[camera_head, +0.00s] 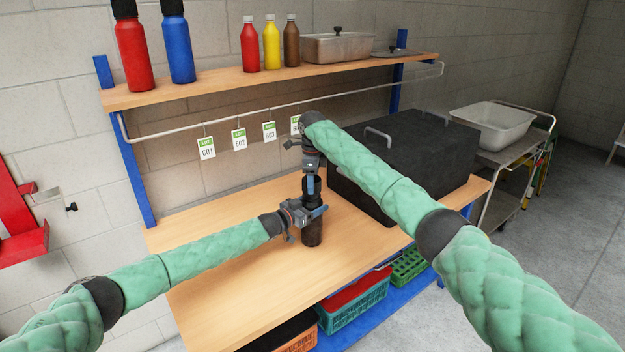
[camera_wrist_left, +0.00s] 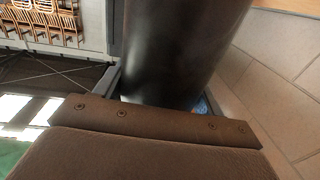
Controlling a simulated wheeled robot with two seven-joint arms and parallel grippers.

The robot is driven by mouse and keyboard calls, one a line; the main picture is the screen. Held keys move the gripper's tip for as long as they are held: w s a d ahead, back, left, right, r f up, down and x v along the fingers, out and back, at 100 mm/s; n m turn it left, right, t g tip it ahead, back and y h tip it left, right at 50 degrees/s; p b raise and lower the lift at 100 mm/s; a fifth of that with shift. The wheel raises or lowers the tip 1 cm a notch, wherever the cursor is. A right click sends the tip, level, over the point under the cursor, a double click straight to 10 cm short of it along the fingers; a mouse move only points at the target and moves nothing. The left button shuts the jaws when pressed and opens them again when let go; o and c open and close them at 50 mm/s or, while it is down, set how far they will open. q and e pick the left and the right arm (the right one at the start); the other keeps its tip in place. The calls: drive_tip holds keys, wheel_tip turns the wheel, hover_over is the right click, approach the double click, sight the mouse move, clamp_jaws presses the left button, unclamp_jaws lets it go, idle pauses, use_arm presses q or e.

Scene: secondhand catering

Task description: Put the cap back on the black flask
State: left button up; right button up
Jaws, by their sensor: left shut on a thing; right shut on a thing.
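The black flask (camera_head: 312,236) stands upright on the wooden bench top. My left gripper (camera_head: 311,215) reaches in from the left and is shut around the flask's upper body. In the left wrist view the dark flask body (camera_wrist_left: 172,50) fills the space between the fingers. My right gripper (camera_head: 312,180) points down directly above the flask and is shut on a dark thing at the flask's top, which looks like the cap. The fingers mostly hide the cap, and I cannot tell whether it touches the flask's neck.
A large black box (camera_head: 400,160) with handles stands right of the grippers. Tags hang from a rail behind. The shelf (camera_head: 215,88) above holds a red flask (camera_head: 134,55), a blue flask (camera_head: 178,50), sauce bottles and a metal pan (camera_head: 340,46). The bench's front left (camera_head: 230,290) is clear.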

drive_tip(key=shift+f, duration=0.55)
idle(0.6)
use_arm(q)
drive_tip(key=c, duration=0.5)
use_arm(e)
drive_tip(key=m, duration=0.4)
drive_tip(key=shift+s+a+f, duration=0.1)
drive_tip(key=shift+a, duration=0.1)
use_arm(q)
drive_tip(key=shift+f, duration=0.1)
use_arm(e)
drive_tip(key=m, duration=0.4)
drive_tip(key=shift+a+r, duration=0.2)
drive_tip(key=shift+a, duration=0.05)
drive_tip(key=shift+d+m, duration=0.1)
drive_tip(key=shift+m, duration=0.7)
use_arm(q)
drive_tip(key=shift+d, duration=0.1)
use_arm(e)
drive_tip(key=shift+d, duration=0.2)
drive_tip(key=shift+f, duration=0.1)
drive_tip(key=o, duration=1)
